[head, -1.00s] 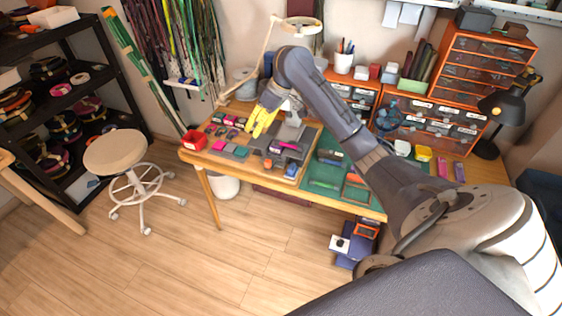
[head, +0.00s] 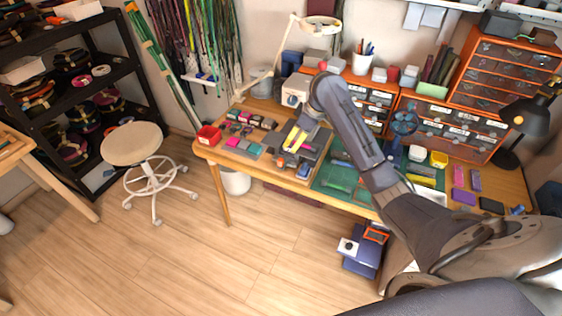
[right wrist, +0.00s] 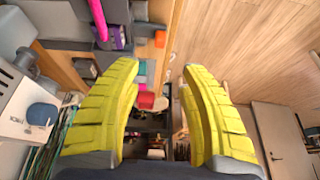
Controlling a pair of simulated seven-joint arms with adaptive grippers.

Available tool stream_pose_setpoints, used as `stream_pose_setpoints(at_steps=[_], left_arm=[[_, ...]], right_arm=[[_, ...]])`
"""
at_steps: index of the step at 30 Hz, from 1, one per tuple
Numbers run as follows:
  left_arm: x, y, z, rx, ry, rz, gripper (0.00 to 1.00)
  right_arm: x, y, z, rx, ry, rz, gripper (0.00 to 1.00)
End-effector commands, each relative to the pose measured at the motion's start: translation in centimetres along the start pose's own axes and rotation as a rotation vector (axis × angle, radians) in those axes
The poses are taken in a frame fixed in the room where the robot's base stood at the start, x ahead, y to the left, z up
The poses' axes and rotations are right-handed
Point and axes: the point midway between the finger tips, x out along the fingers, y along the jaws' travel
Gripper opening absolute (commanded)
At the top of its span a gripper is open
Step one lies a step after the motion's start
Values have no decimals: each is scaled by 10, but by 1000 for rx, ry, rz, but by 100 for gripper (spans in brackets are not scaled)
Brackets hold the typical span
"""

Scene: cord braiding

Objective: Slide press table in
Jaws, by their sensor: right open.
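My right gripper (head: 298,138) has yellow fingers and is over the wooden work board (head: 262,160) on the bench, in front of the white press (head: 295,92). The right wrist view shows its two fingers (right wrist: 160,85) spread wide with nothing between them. The press also stands at the left of that view (right wrist: 25,105), beside the left finger. Grey and dark fixture parts (head: 315,152) lie under the fingers; I cannot tell which of them is the press table. A pink rod with a purple end (right wrist: 98,18) shows at the top of the wrist view. My left gripper is out of view.
A red bin (head: 208,136) and small coloured blocks (head: 240,150) lie left of the gripper. A green mat (head: 338,178) lies to the right. Orange drawer units (head: 465,100) and a lamp (head: 525,115) stand behind. A stool (head: 133,144) stands on the floor at left.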

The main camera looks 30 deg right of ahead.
Motion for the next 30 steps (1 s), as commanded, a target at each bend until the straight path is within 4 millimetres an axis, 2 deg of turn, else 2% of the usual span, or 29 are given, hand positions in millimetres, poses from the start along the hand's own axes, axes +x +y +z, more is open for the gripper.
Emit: stream_pose_setpoints(at_steps=[14, 30], left_arm=[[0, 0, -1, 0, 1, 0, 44], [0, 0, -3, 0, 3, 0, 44]], right_arm=[[49, -2, 0, 4, 0, -5, 42], [116, -1, 0, 3, -1, -3, 42]])
